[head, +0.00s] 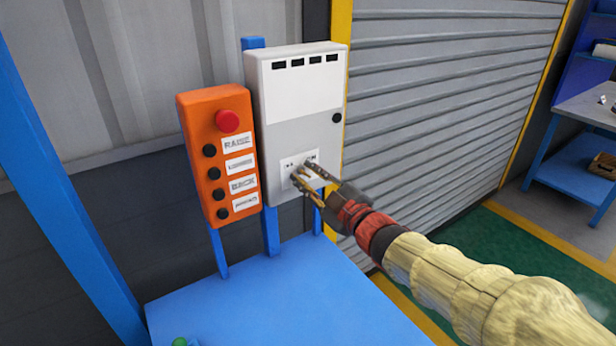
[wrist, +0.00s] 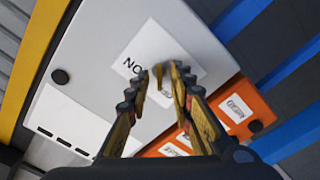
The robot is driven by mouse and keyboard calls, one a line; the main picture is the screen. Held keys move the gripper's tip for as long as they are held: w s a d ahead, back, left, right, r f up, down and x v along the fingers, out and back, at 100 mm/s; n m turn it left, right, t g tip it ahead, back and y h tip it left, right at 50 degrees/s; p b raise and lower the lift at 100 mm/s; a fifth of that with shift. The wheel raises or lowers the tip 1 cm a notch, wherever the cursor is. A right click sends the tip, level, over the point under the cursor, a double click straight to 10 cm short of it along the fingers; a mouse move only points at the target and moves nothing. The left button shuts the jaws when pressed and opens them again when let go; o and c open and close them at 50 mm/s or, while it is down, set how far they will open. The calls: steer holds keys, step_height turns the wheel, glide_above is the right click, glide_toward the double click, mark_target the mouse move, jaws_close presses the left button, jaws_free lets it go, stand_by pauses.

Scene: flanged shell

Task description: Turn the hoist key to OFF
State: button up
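The hoist key is a small brass-coloured piece (wrist: 159,74) on a white label plate (wrist: 158,47) on the grey control box. In the wrist view it stands between my two fingertips, with some gap showing. My gripper (wrist: 163,72) is open, with one finger on either side of the key; contact cannot be told. In the head view my gripper (head: 301,174) is at the plate low on the grey box (head: 270,135) and hides the key. The ON lettering shows at the plate's right there; the other lettering is partly covered.
An orange button box (head: 214,170) with a red button (head: 228,121) and several black buttons stands close left of the grey box. A blue table (head: 270,300) lies below. A grey shutter (head: 440,90) is to the right, with a workbench (head: 585,110) beyond.

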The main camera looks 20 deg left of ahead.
steer(key=v, duration=1.2)
steer(key=d+f+m+h, duration=1)
steer(key=d+f+h, duration=0.15)
steer(key=d, duration=0.55)
steer(key=s+d+f+m+g+h+p, duration=0.25)
steer(key=s+d+m+g, duration=0.5)
steer(key=s, duration=0.65)
steer(key=s+d+r+m+t+p, duration=0.1)
steer(key=s+d+r+p, duration=0.1)
steer(key=s+r, duration=0.4)
steer(key=s+d, duration=0.1)
steer(key=s, duration=0.1)
steer(key=shift+s+d+r, duration=0.2)
steer(key=shift+s+r, duration=0.1)
steer(key=shift+r, duration=0.05)
